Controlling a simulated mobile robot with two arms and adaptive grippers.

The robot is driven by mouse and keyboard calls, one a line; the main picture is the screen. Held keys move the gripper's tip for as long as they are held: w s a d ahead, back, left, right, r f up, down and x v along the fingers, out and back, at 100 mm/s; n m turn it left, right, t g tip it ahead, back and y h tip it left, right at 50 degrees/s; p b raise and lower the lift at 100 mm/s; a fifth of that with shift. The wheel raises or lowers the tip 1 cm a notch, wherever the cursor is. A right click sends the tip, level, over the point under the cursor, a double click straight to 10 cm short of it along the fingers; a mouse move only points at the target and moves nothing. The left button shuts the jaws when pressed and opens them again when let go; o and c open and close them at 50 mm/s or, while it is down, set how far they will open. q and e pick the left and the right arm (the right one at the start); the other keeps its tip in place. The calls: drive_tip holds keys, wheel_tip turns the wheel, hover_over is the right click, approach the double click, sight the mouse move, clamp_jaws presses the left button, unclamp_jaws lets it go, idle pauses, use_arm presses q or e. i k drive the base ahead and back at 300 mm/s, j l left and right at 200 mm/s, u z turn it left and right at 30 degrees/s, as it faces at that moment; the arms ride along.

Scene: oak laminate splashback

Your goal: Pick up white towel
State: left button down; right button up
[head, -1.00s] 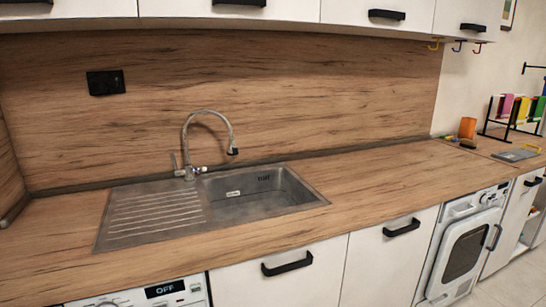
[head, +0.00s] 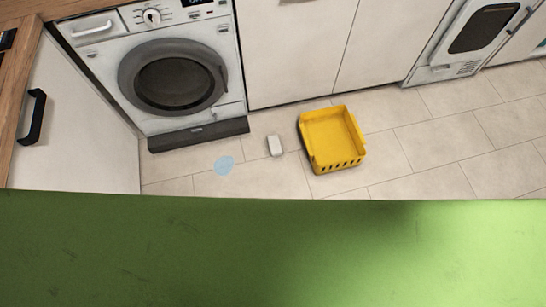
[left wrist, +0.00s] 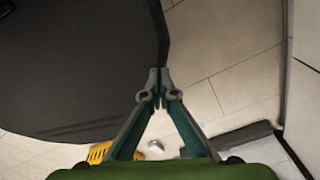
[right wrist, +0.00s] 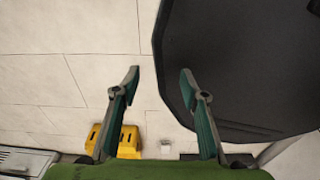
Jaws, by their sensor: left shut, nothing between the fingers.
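I cannot pick out a clear white towel. A small white block-like thing (head: 275,146) lies on the floor in the head view, between the washing machine and the yellow crate; I cannot tell if it is cloth. It also shows small in the left wrist view (left wrist: 155,147) and in the right wrist view (right wrist: 166,146). My left gripper (left wrist: 157,80) is shut and empty, its fingertips together. My right gripper (right wrist: 160,78) is open with nothing between its fingers. Both are apart from the white thing. Neither gripper shows in the head view.
A yellow crate (head: 333,136) stands empty on the tiled floor (head: 430,150). A pale blue flat patch (head: 224,165) lies left of the white thing. A washing machine (head: 172,80) and white cabinets (head: 295,60) line the back. Floor to the right is clear.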

sight(274, 142)
drive_tip(key=k+l, duration=0.25)
drive_tip(key=k, duration=0.15)
drive_tip(key=k+l, duration=0.25)
drive_tip(key=k, duration=0.15)
